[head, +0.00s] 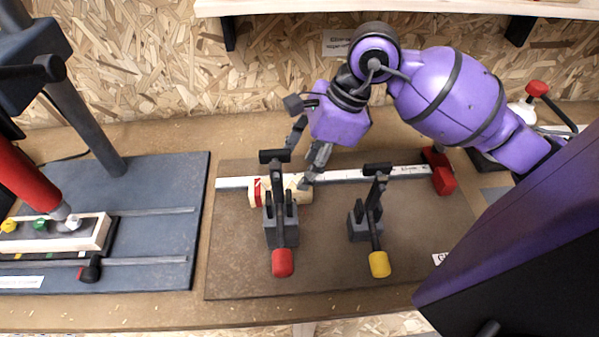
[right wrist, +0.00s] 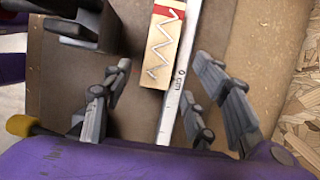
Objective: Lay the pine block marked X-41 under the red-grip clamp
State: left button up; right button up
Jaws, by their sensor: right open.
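The pale pine block (head: 256,194) with a red band lies on the brown board along the white rule, behind the red-grip clamp (head: 282,262). The clamp's upright arm hides its middle; I cannot tell whether the clamp presses on it. In the right wrist view the block (right wrist: 160,62) shows the red band and a white zigzag; no X-41 is readable. My right gripper (head: 300,157) is open, behind the clamp near the block's right end. In the right wrist view its fingers (right wrist: 165,95) stand apart, with the block's near end between them. My left gripper is not in view.
A yellow-grip clamp (head: 379,264) stands to the right on the brown board (head: 325,270). The white rule (head: 330,176) runs to a red stop (head: 442,178). A blue mat (head: 150,235) with a tray lies left. A shelf (head: 400,6) overhangs the back.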

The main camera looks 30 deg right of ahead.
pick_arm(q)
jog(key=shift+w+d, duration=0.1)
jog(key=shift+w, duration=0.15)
pick_arm(e)
jog(key=v, duration=0.8)
jog(key=shift+d+r, duration=0.2)
jog(key=shift+r, duration=0.1)
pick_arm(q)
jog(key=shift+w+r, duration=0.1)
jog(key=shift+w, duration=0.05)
